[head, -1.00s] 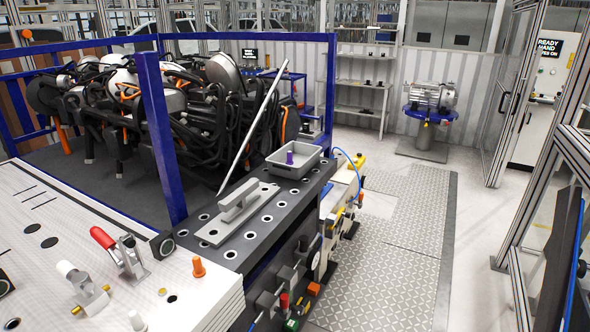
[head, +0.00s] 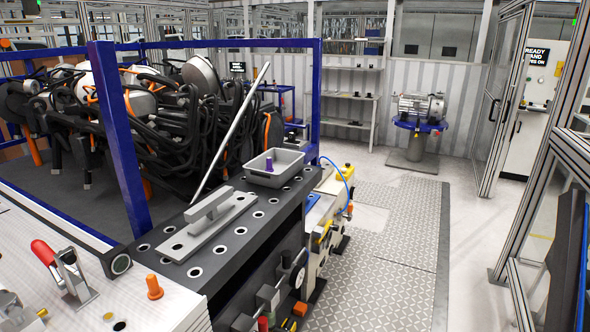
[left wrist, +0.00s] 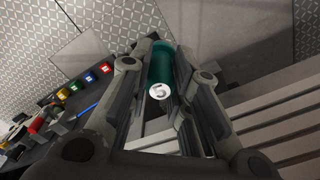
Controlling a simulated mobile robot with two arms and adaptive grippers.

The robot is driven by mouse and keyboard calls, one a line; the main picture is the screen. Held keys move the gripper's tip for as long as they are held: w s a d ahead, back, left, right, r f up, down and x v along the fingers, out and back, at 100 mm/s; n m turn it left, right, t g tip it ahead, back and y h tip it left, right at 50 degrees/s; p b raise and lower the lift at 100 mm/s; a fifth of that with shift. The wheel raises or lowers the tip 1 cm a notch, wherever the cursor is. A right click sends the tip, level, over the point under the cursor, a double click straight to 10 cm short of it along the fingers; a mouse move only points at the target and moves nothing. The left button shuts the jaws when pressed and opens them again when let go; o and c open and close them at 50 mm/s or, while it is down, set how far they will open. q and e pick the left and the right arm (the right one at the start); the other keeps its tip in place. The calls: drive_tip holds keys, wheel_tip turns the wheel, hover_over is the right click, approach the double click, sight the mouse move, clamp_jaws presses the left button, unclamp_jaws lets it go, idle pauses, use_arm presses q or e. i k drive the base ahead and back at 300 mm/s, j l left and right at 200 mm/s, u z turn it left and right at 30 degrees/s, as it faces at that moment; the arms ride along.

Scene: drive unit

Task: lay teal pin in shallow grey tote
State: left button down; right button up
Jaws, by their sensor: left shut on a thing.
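The teal pin (left wrist: 160,70) shows in the left wrist view between the fingers of my left gripper (left wrist: 165,85), which is shut on it. Its pale end face points toward the camera. The shallow grey tote (head: 273,175) stands on the dark perforated bench in the head view, with a purple pin (head: 269,163) upright in it. Neither of my grippers shows in the head view, so the left gripper's distance from the tote cannot be told.
A grey plate with a handle (head: 208,224) lies on the dark bench (head: 262,225) in front of the tote. A slanted metal rod (head: 231,132) rises beside it. A red-handled clamp (head: 62,270) and an orange pin (head: 154,287) stand on the white table. Patterned floor lies to the right.

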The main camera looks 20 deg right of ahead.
sight(281, 168)
drive_tip(key=i+l+z, duration=0.25)
drive_tip(key=i+l, duration=0.25)
drive_tip(key=l, duration=0.2)
drive_tip(key=i+l+z, duration=0.3)
drive_tip(key=i+l, duration=0.3)
